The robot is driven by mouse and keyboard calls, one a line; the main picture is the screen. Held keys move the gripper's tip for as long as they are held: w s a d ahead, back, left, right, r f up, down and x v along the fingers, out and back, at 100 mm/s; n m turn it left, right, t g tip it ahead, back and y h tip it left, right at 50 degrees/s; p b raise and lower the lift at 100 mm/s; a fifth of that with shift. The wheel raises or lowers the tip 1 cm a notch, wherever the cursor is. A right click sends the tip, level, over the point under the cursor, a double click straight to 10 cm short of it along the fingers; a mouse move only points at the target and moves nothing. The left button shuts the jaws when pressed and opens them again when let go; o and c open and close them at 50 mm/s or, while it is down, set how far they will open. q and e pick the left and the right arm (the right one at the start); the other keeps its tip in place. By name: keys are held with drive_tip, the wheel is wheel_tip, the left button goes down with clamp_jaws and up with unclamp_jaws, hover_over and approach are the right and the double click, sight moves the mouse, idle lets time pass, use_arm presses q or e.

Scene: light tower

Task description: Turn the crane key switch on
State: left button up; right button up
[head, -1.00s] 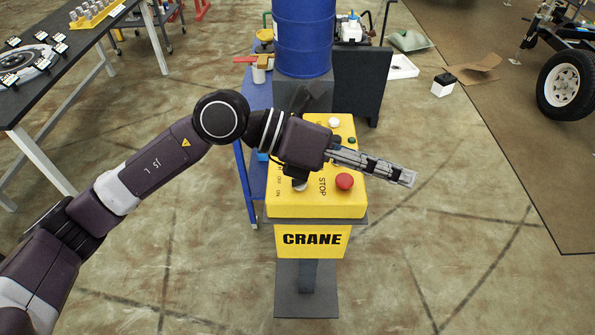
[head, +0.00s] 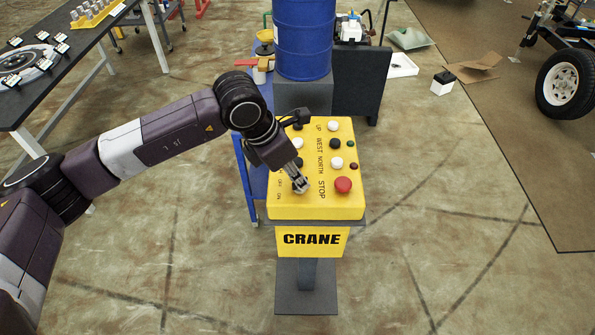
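The yellow crane control box (head: 318,208) stands on a grey pedestal, with "CRANE" on its front plate (head: 312,239). Its top carries a red stop button (head: 343,185) and several white and black buttons. The key switch, by the "OFF" and "ON" lettering at the lower left of the top, is mostly hidden; a dark part shows at my fingertips. My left gripper (head: 301,185) points down over that spot, its fingers close together. I cannot tell whether they grip the switch or whether they touch it. My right gripper is not in view.
A blue barrel (head: 302,40) stands behind the box on a grey stand. A blue cart (head: 243,180) is just left of the box. A dark table (head: 60,75) stands at the upper left. The floor to the right of the box is clear.

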use_arm(q)
drive_tip(key=shift+d+f, duration=0.15)
drive_tip(key=shift+f, duration=0.25)
clamp_jaws()
